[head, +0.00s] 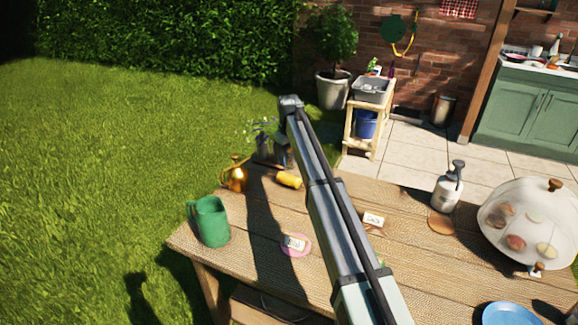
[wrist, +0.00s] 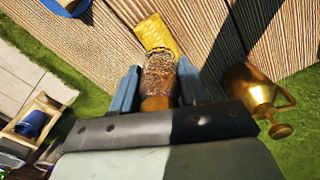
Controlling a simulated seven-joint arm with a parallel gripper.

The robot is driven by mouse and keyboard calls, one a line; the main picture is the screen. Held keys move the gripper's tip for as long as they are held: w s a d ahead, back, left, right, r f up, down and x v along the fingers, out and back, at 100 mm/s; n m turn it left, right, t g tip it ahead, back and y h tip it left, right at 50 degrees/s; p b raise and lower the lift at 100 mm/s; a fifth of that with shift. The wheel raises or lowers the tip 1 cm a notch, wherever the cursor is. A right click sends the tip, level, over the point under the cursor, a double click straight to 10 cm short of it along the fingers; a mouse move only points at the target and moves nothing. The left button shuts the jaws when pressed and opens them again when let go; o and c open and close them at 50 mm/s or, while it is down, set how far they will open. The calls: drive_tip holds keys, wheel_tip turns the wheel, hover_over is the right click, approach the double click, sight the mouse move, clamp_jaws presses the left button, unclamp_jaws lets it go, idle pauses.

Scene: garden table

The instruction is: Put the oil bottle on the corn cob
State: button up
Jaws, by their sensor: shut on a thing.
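The yellow corn cob (head: 289,180) lies on the wooden table near its far edge, just right of my gripper in the head view. It also shows at the top of the wrist view (wrist: 154,32). My gripper (head: 283,158) is low near that edge, partly hidden by my arm in the head view. In the wrist view my gripper (wrist: 158,85) is shut on a brownish, amber-looking thing, apparently the oil bottle (wrist: 159,72). Its far end overlaps the near end of the cob in the picture. I cannot tell whether they touch.
A golden pitcher (head: 235,175) stands close to my gripper, also in the wrist view (wrist: 252,93).

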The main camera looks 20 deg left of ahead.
sight(289, 165)
drive_tip(key=shift+f, duration=1.65)
drive_tip(key=shift+f, duration=0.1)
drive_tip(key=o, duration=1.1)
wheel_tip(289, 165, up, 12)
drive_tip(key=shift+r, duration=0.1)
